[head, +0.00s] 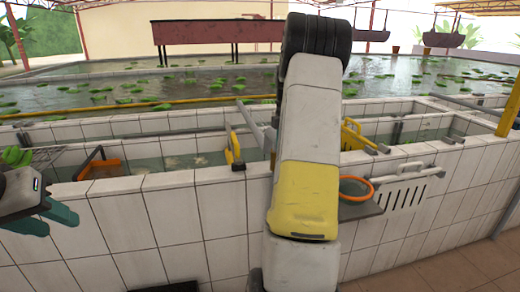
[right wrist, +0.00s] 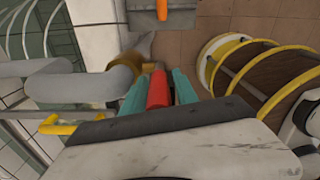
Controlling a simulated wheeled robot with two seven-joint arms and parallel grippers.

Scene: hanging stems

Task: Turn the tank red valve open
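The red valve handle (right wrist: 158,88) shows in the right wrist view, next to a brass-coloured fitting (right wrist: 128,66) on a grey pipe. My right gripper (right wrist: 160,78) has its teal fingers on either side of the red handle. The left finger looks very close to it, and a thin dark strip shows on the right side. I cannot tell whether both fingers press on it. My left gripper (head: 48,214) is at the left edge of the head view, apart from the valve, with its teal fingers spread and empty. The valve is not visible in the head view.
A white tiled tank wall (head: 150,220) runs across the head view, with water and green leaves behind. An orange-rimmed basket (head: 357,189) is on the wall's right part. A brown drum with yellow hoops (right wrist: 262,72) stands right of the right gripper. My raised arm blocks the middle.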

